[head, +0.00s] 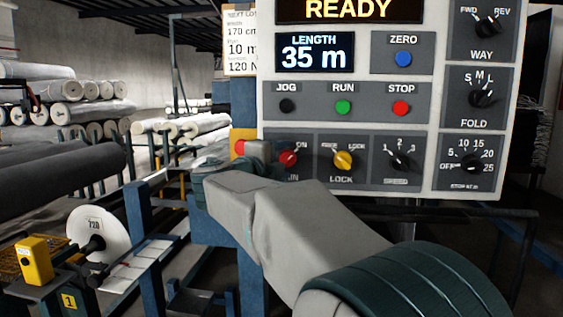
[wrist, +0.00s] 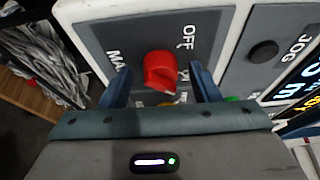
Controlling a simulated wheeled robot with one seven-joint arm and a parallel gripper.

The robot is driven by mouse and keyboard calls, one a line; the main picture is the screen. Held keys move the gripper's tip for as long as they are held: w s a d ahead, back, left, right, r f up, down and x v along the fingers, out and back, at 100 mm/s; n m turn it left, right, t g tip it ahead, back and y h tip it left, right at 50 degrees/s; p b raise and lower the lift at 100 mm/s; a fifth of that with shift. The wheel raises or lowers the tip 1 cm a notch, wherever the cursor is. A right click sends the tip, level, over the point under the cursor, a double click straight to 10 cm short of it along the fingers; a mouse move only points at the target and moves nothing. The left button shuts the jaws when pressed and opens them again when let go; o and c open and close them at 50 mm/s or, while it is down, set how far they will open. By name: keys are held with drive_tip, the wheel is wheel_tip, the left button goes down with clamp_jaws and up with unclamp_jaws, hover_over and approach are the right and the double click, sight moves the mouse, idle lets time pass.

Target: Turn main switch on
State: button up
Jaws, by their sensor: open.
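The main switch is a red rotary knob (head: 288,157) at the lower left of the control panel (head: 350,88), its MAIN label partly hidden by my arm in the head view. In the wrist view the red knob (wrist: 160,72) is centred, with OFF lettering beside it; I cannot tell surely which mark it points to. My gripper (wrist: 160,84) is open, with one blue finger on each side of the knob, and I cannot tell whether they touch it. In the head view my gripper (head: 256,152) is just left of the knob.
Right of the main switch is a yellow LOCK knob (head: 343,160). Above are black JOG (head: 287,106), green RUN (head: 343,107) and red STOP (head: 401,108) buttons. The display (head: 315,53) reads 35 m, under READY. Rolls (head: 90,112) lie on racks at left.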

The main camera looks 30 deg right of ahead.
drive_tip(key=v, duration=1.3)
drive_tip(key=shift+s+a+p, duration=0.25)
drive_tip(key=shift+p, duration=0.05)
drive_tip(key=w+a+r+n+t+y+p, duration=0.55)
drive_tip(key=n+t+y, duration=0.25)
drive_tip(key=n, duration=0.4)
drive_tip(key=s+a+f+n+g+y+p, duration=0.3)
drive_tip(key=a+f+n+y+p, duration=0.2)
drive_tip(key=f+n+y, duration=0.35)
drive_tip(key=s+d+f+n+g+p, duration=0.2)
drive_tip(key=s+f+n+g, duration=0.1)
drive_tip(key=s, duration=0.3)
drive_tip(key=s+d+f+n+g+h+p, duration=0.1)
drive_tip(key=s+d+f+n+g+p, duration=0.1)
drive_tip(key=s+f+g, duration=0.3)
drive_tip(key=s+d+f+n+g+p, duration=0.2)
drive_tip(key=s+d+f+n+g, duration=0.1)
drive_tip(key=s, duration=0.6)
drive_tip(key=shift+s+f+n+g, duration=0.2)
drive_tip(key=shift+f+n+g, duration=0.15)
drive_tip(key=shift+f+g, duration=0.2)
